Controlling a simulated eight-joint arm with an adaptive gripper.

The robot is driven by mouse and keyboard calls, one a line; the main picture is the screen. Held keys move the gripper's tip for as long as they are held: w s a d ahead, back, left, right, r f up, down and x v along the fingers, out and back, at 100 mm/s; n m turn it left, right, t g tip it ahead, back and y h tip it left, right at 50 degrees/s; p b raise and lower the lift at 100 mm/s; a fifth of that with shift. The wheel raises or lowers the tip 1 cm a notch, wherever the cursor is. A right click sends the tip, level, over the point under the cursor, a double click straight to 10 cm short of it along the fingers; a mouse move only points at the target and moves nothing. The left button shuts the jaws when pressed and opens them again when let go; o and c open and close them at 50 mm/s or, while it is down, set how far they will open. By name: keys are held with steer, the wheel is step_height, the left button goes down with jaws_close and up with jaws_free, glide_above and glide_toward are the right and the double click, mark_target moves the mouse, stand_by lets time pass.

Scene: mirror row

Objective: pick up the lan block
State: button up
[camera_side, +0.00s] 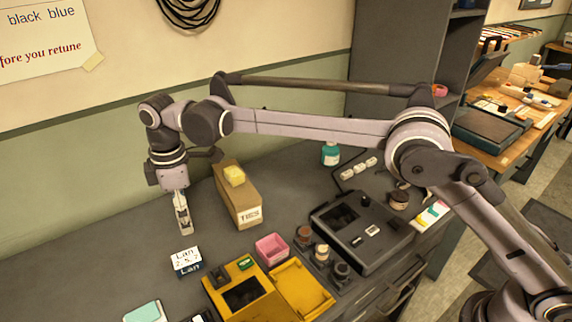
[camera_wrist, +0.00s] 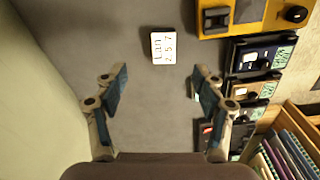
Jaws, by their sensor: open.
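The lan block (camera_side: 186,262) stands on the grey bench, with a white top marked "Lan 2 5 7" and a dark blue side marked "Lan". In the wrist view the lan block (camera_wrist: 163,47) lies beyond the fingertips, roughly in line with the space between them. My gripper (camera_side: 184,226) points down above the bench, a little behind the block in the side view, and is apart from it. In the wrist view my gripper (camera_wrist: 160,76) is open, with its blue-padded fingers wide apart and only bare bench between them.
A yellow case (camera_side: 238,294) with a dark window is right of the block, near a pink box (camera_side: 271,249). A cardboard box (camera_side: 238,195) marked "TIES" stands behind. A black device (camera_side: 362,232) is farther right. Bare bench surrounds the block's left side.

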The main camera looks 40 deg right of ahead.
mark_target(186, 257)
steer(key=shift+n, duration=0.4)
steer(key=shift+a+f, duration=0.4)
steer(key=shift+f, duration=1.75)
steer(key=shift+a+f, duration=0.4)
steer(key=shift+f, duration=1.75)
steer(key=shift+a+f, duration=0.4)
steer(key=shift+f, duration=1.75)
steer(key=c, duration=1.2)
